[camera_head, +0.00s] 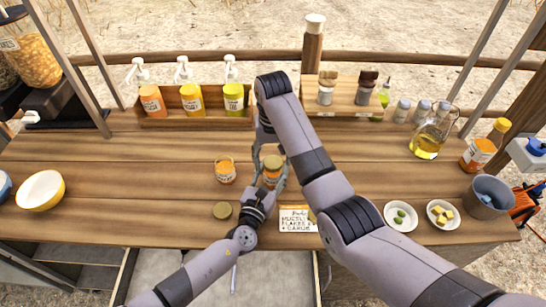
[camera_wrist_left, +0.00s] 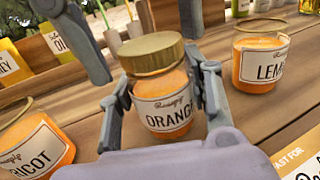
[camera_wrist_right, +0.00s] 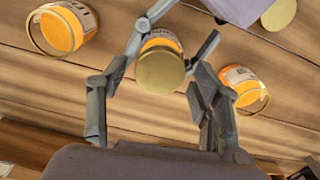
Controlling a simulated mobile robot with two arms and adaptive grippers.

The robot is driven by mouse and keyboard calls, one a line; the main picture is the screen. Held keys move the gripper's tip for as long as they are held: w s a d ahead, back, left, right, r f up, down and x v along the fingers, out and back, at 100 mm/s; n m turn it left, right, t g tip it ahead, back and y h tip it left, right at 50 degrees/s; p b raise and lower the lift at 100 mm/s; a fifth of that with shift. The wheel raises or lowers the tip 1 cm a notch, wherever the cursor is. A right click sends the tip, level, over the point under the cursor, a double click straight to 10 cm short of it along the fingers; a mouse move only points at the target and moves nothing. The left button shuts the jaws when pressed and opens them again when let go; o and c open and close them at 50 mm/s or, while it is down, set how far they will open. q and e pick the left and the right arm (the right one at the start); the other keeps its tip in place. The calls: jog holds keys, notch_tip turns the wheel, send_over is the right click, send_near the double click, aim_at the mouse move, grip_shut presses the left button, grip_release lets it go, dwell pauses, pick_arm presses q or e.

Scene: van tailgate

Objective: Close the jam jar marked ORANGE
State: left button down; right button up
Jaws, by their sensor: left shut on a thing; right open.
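The ORANGE jam jar (camera_wrist_left: 165,103) stands among the jars with a gold lid (camera_wrist_left: 152,54) on top. I cannot tell whether the lid is fully tightened. The jar also shows in the head view (camera_head: 271,175). My left gripper (camera_wrist_left: 163,108) is shut on the jar's body, one finger on each side; it also shows in the head view (camera_head: 270,182). My right gripper (camera_wrist_right: 155,88) is open above the jar, its fingers apart on either side of the lid (camera_wrist_right: 160,71) and not gripping it. In the head view my right arm partly hides the space right of the jar.
An open APRICOT jar (camera_head: 225,172) stands left of the ORANGE jar. An open LEMON jar (camera_wrist_left: 258,65) stands on its other side. A loose gold lid (camera_head: 222,210) and a recipe card (camera_head: 297,219) lie in front. Racks of bottles (camera_head: 190,102) line the back.

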jog(key=shift+r, duration=2.3)
jog(key=shift+c, duration=0.3)
